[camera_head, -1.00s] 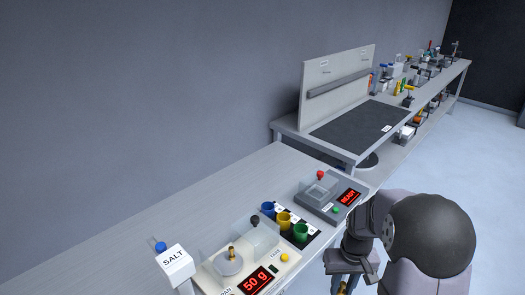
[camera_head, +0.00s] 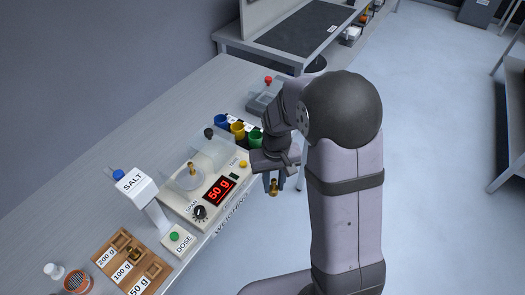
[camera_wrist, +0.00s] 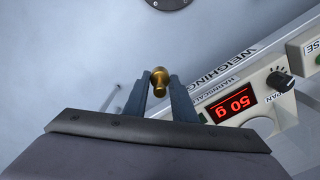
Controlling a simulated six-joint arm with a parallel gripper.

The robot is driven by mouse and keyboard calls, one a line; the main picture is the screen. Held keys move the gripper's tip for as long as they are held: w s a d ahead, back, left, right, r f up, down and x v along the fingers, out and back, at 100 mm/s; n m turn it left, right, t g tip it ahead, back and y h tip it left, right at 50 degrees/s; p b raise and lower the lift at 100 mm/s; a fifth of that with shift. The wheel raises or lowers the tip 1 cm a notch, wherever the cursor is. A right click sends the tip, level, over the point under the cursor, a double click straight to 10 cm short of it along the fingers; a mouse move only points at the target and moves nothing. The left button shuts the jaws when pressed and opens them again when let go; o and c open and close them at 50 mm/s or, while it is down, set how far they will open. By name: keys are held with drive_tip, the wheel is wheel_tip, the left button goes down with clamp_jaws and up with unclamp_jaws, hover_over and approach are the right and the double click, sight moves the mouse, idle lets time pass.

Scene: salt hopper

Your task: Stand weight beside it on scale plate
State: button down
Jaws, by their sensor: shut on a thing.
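My gripper (camera_head: 273,181) is shut on a brass weight (camera_head: 274,189), which hangs below the fingers in front of the bench edge, to the right of the scale (camera_head: 233,192). In the wrist view the held weight (camera_wrist: 159,80) sits between the two fingertips. Another small brass weight (camera_head: 191,168) stands on the round scale plate (camera_head: 180,182). The scale's red display (camera_head: 218,190) reads 50 g. The held weight is apart from the plate and off to its right.
A wooden tray (camera_head: 149,261) labelled 200 g, 100 g and 50 g holds a brass weight. The SALT hopper (camera_head: 130,184) stands left of the plate. Blue, yellow and green cups (camera_head: 238,130) and a clear upright shield (camera_head: 214,150) stand behind the scale.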

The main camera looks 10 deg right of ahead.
drive_tip(key=w+a+r+n+p, duration=0.1)
drive_tip(key=w+a+r+p, duration=0.2)
drive_tip(key=a, duration=0.5)
drive_tip(key=w+a+r+n+p, duration=0.2)
drive_tip(key=w+a+p, duration=0.1)
drive_tip(key=a, duration=0.6)
drive_tip(key=w+a+r+n+p, duration=0.1)
drive_tip(key=w+a+r+p, duration=0.2)
drive_tip(key=a, duration=0.6)
drive_tip(key=shift+r+n, duration=0.3)
drive_tip(key=shift+f, duration=0.1)
drive_tip(key=shift+f+b, duration=2.3)
drive_tip(key=shift+f, duration=1)
drive_tip(key=shift+f+b, duration=0.35)
drive_tip(key=shift+f, duration=0.25)
drive_tip(key=c, duration=1.4)
unclamp_jaws()
drive_tip(key=shift+a, duration=0.1)
drive_tip(key=shift+r, duration=0.1)
